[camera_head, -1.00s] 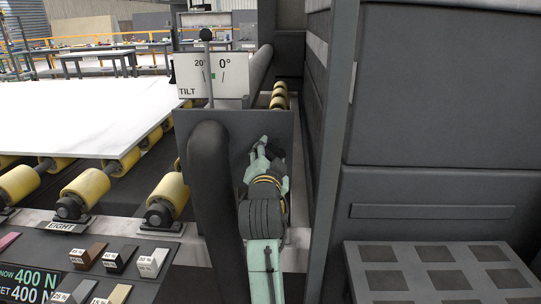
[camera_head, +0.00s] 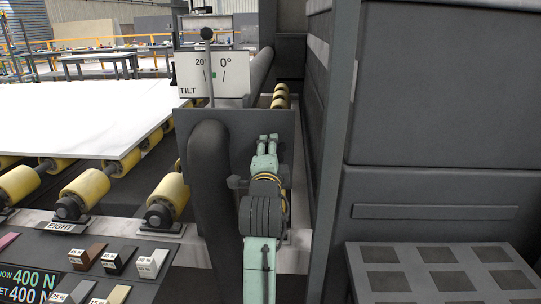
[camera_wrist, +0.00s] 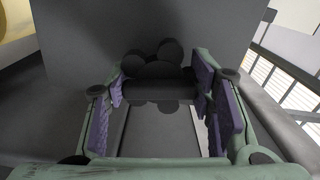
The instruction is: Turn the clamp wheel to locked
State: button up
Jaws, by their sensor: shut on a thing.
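The clamp wheel (camera_wrist: 152,68) is a dark, lobed knob in front of a grey panel in the wrist view. My gripper (camera_wrist: 160,88) has its purple-padded fingers on either side of the wheel and is shut on it. In the head view my green gripper (camera_head: 268,139) points away, its fingertips in front of the dark panel (camera_head: 240,128). The wheel cannot be made out there. No locked mark can be seen in either view.
A tilt sign (camera_head: 212,76) reading 20° and 0° stands above the panel. A white slab (camera_head: 80,115) lies on yellow rollers (camera_head: 88,187) at left. A thick dark post (camera_head: 209,180) stands just left of my arm, and a tall grey cabinet (camera_head: 440,110) is close at right.

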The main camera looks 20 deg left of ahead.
dwell(0.4)
jog(key=o, duration=1.2)
jog(key=shift+v, duration=3.8)
jog(key=shift+r, duration=0.1)
